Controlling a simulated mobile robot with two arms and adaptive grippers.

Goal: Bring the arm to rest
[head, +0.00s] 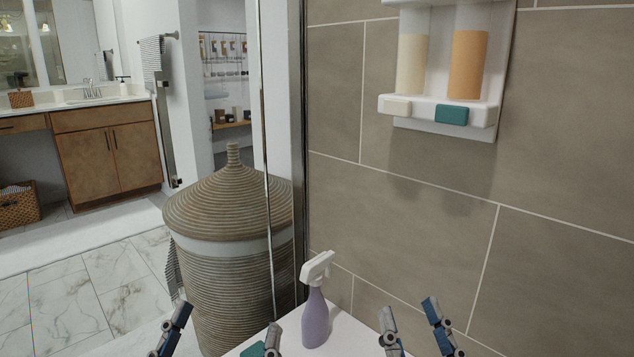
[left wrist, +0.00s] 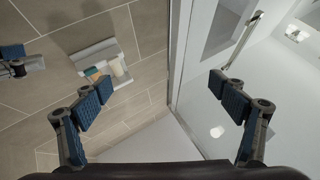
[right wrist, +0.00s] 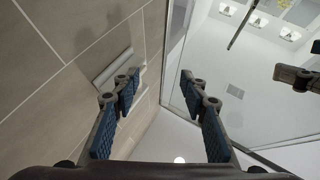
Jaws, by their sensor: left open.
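My left gripper (head: 222,336) is low in the head view, its two fingers spread wide apart with nothing between them. The left wrist view also shows its fingers (left wrist: 163,95) apart and empty. My right gripper (head: 415,325) is low and further right, in front of the tiled wall. Its fingers are apart and empty in the right wrist view (right wrist: 155,95). A purple spray bottle with a white trigger head (head: 316,310) stands upright on a white ledge (head: 348,338) between the two grippers in the picture; neither holds it.
A tiled wall (head: 410,200) fills the right, with a white dispenser (head: 440,113) above. A lidded woven basket (head: 225,265) stands beyond a glass panel edge. A small teal thing (head: 252,350) shows near the left gripper. Open floor (head: 80,290) lies at the left.

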